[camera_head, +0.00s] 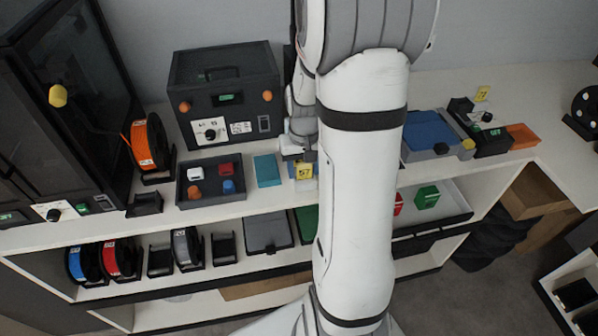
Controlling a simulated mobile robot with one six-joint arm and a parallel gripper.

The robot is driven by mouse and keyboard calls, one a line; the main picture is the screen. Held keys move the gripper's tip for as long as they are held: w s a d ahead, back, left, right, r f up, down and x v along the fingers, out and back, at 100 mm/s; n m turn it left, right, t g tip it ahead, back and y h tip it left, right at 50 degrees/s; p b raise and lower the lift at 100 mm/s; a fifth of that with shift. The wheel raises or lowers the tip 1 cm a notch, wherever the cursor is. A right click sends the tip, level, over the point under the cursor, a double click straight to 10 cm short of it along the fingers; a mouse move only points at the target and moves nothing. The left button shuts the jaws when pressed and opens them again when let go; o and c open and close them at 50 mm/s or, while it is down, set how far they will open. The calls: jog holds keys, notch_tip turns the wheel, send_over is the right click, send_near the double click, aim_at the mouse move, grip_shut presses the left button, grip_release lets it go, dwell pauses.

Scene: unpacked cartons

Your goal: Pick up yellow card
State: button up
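A small yellow card (304,171) with dark marks like "57" shows on the upper shelf, just left of my arm. My gripper (298,157) is right above and behind it in the picture, pointing down. The view does not show whether the fingers touch the card or are apart from it, nor how far they are open. My arm hides the area to the right of the card. A second small yellow card (482,93) stands at the far right of the shelf, behind a dark device.
A black box device (225,85) stands behind. A blue-topped item (430,130) is right of my arm.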

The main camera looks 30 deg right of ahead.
jog(key=c, duration=0.8)
jog(key=shift+c, duration=0.2)
notch_tip(320, 180, up, 10)
jog(key=shift+r, duration=0.1)
